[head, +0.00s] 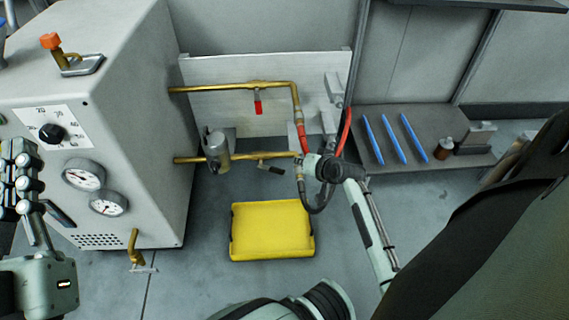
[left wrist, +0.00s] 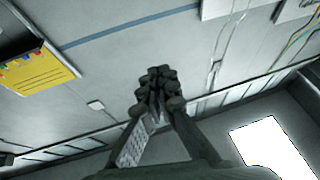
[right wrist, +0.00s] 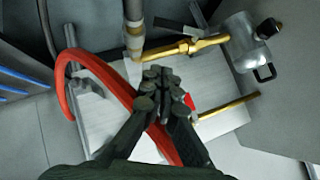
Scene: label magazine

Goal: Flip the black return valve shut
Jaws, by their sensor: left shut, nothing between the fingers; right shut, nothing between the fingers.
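The black return valve lever (head: 272,168) sits on the lower brass pipe (head: 240,156). It points right and slightly down, at a shallow angle to the pipe. The lever also shows at the top of the right wrist view (right wrist: 176,25). My right gripper (right wrist: 157,76) is shut and empty, apart from the lever. My left gripper (head: 22,155) is shut and empty, raised in front of the grey cabinet at the left.
A red lever (head: 258,103) hangs from the upper brass pipe (head: 230,87). A red hose (right wrist: 105,75) curves close beside my right fingers. A metal filter body (head: 217,152) stands left of the valve. A yellow tray (head: 272,230) lies on the floor below.

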